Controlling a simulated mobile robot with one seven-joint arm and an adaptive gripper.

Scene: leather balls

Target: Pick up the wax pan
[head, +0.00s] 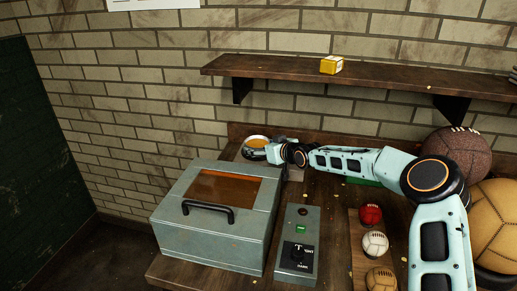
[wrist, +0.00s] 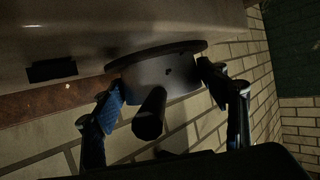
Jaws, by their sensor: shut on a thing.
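The wax pan (head: 255,141) is a small round pan with amber contents, at the back of the bench behind the grey box in the head view. My gripper (head: 271,151) is at its right side, partly merging with it in that view. In the wrist view the dark grey pan (wrist: 165,75) with its wide rim lies between my two blue-padded fingers (wrist: 163,97), and its dark handle (wrist: 150,114) points toward the camera. The fingers are shut on the pan. I cannot tell whether its underside touches anything.
The grey box (head: 165,239) with an amber window stands just in front of the pan. A control box (head: 296,266) is to its right. Balls, including a brown football (head: 457,153) and a tan ball (head: 497,220), fill the right. A wooden shelf (head: 270,68) with a yellow block (head: 331,65) hangs above.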

